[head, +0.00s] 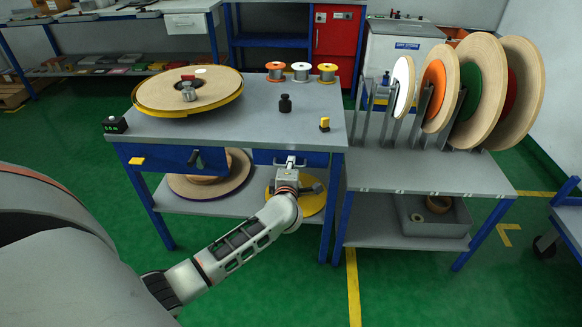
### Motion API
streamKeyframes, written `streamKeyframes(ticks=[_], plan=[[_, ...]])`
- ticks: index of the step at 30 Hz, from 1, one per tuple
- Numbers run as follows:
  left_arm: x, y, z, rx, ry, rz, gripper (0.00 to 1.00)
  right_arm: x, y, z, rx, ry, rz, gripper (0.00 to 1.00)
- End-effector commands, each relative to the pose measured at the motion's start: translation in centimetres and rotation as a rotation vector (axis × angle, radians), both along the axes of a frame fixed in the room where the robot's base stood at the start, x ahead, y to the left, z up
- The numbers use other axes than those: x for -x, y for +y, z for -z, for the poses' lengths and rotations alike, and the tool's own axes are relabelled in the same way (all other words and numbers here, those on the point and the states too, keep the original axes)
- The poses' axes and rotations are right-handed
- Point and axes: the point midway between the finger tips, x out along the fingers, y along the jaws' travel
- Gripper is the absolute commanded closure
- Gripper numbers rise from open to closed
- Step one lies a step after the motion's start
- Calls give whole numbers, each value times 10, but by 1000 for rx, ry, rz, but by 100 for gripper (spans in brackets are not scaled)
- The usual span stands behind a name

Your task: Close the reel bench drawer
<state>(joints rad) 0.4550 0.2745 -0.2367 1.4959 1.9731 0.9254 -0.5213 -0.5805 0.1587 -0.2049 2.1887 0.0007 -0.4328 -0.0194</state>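The reel bench (230,127) has a grey top and blue legs. Under its top are a left blue drawer (165,155) with a dark handle (195,158) and a right blue drawer (318,159). My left arm reaches up from the lower left, and my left gripper (291,163) is at the front of the right drawer, over its handle area. The wrist hides part of that drawer front. The fingers are too small to show whether they are open or shut, or whether they touch the handle. How far each drawer stands out is hard to tell. My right gripper is not in view.
A large reel (215,92), small spools (301,70), a black weight (285,103) and a yellow-topped block (324,124) stand on the bench. The lower shelf holds more reels (206,185). To the right is a reel rack table (420,178). Green floor is open in front.

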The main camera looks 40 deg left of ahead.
Motion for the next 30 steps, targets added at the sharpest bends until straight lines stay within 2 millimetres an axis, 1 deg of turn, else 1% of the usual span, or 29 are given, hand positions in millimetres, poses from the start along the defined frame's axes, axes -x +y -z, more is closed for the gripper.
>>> streamKeyframes(ticks=[6, 10, 14, 18, 24, 30], plan=[[1, 0, 0, 1, 1, 1, 87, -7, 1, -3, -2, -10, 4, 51], [10, -6, -1, 1, 2, 2, 87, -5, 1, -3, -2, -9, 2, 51], [28, -18, -5, 2, 1, 3, 87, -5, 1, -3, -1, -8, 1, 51], [53, -33, -11, 3, 2, 2, 87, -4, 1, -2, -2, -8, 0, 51], [83, -51, -20, 3, 1, 1, 87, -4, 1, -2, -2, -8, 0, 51], [99, -60, -24, 1, 1, 1, 87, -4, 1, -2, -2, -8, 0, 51]])
